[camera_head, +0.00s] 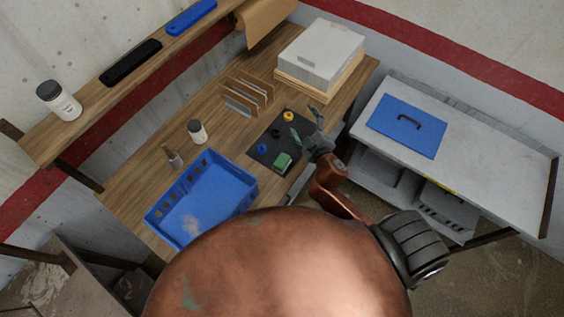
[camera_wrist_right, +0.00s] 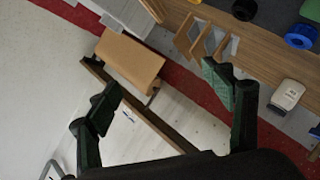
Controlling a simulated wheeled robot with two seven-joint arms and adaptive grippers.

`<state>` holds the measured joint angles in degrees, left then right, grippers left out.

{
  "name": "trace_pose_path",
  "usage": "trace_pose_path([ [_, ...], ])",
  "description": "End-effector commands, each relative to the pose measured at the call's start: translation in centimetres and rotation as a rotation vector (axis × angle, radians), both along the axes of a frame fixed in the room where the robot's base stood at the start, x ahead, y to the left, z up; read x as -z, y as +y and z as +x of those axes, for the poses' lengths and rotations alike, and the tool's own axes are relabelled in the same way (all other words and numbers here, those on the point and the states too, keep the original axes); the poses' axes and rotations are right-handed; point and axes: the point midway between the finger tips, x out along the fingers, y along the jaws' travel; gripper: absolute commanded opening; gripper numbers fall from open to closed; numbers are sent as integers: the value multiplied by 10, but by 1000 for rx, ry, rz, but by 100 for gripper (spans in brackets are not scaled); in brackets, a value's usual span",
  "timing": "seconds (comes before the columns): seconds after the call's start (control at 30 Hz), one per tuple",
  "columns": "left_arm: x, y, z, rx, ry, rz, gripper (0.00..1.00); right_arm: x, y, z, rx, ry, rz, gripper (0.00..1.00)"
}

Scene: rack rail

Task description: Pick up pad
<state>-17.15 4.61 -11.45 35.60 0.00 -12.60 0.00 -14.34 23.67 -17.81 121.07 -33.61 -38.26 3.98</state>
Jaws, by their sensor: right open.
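A small green block (camera_head: 282,160), which looks like the pad, lies on the near corner of a black mat (camera_head: 262,155) on the wooden workbench. A green shape (camera_wrist_right: 313,10), likely the same block, is cut off at the top right corner of the right wrist view. My right gripper (camera_head: 306,122) is open and empty, above the far right side of the mat and away from the block. Its spread fingers also show in the wrist view (camera_wrist_right: 163,92). My left gripper is not in view.
Yellow (camera_head: 288,116), black (camera_head: 276,132) and blue (camera_head: 262,148) round pieces share the mat.

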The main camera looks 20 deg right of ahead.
Motion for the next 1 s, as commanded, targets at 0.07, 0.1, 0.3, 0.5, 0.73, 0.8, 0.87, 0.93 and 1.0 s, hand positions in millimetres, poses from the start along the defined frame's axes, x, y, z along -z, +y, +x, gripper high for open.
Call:
trace_pose_path([
  [0.07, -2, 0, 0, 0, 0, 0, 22, -67, 46, 24, -175, -178, -156, 75],
  [0.1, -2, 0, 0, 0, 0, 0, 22, -97, 76, 29, -274, -265, -242, 75],
  [0.3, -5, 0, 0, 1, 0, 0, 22, -153, 232, -9, -844, -590, -721, 75],
  [0.5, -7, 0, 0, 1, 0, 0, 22, -60, 286, -75, -1431, -612, -1274, 75],
  [0.73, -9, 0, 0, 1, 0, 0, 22, 54, 179, -83, -1873, -249, -1815, 75],
  [0.8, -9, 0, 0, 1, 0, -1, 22, 68, 143, -78, -1934, -131, -1915, 75],
  [0.87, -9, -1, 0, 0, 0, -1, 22, 75, 120, -75, -1968, -51, -1972, 75],
  [0.93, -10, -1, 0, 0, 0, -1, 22, 78, 100, -72, -1988, 17, -2016, 75],
  [1.0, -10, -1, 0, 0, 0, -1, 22, 82, 90, -70, -2000, 56, -2038, 75],
])
